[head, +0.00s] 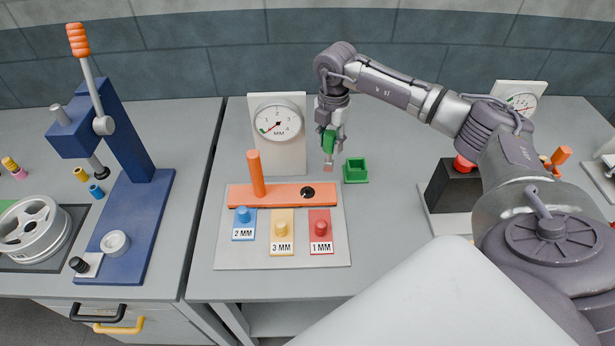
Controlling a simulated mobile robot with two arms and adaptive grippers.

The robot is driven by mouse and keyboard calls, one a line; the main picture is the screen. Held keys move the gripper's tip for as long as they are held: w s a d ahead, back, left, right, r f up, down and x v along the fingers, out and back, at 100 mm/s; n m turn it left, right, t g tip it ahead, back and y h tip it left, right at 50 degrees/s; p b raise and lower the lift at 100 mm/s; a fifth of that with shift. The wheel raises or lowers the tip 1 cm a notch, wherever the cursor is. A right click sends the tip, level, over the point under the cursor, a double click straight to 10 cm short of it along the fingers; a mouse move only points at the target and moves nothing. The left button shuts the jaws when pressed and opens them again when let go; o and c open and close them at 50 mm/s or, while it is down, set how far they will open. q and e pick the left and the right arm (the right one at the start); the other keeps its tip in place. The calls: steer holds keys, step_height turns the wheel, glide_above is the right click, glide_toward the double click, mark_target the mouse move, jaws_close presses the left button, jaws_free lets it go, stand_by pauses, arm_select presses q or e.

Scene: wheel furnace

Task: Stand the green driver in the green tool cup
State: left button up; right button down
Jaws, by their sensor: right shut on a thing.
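The green driver (329,141) hangs roughly upright in my right gripper (330,127), with its tip pointing down. My right gripper is shut on its green handle. The green tool cup (355,170) is a small square open box on the grey bench, just right of the driver and a little lower in the picture. The driver is apart from the cup, to its left. Whether its tip touches anything is hard to tell. My left gripper is not in view.
A white gauge (278,130) stands behind left of the driver. A board (230,256) with an orange bar and several coloured knobs lies in front. A blue press (130,180) stands left. A black block (452,192) stands right. Bench between cup and block is clear.

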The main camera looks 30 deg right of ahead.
steer(key=d+f+b, duration=0.2)
steer(key=d, duration=0.9)
steer(key=shift+w+f+b, duration=0.15)
steer(key=shift+f+b, duration=0.15)
steer(key=shift+b, duration=0.05)
steer(key=shift+p, duration=0.4)
steer(key=shift+f, duration=0.1)
stand_by(0.6)
steer(key=shift+f+b, duration=0.85)
steer(key=shift+f, duration=0.65)
steer(key=shift+f+b, duration=0.65)
steer(key=shift+f, duration=0.7)
steer(key=c, duration=0.7)
jaws_free()
steer(key=shift+o, duration=0.2)
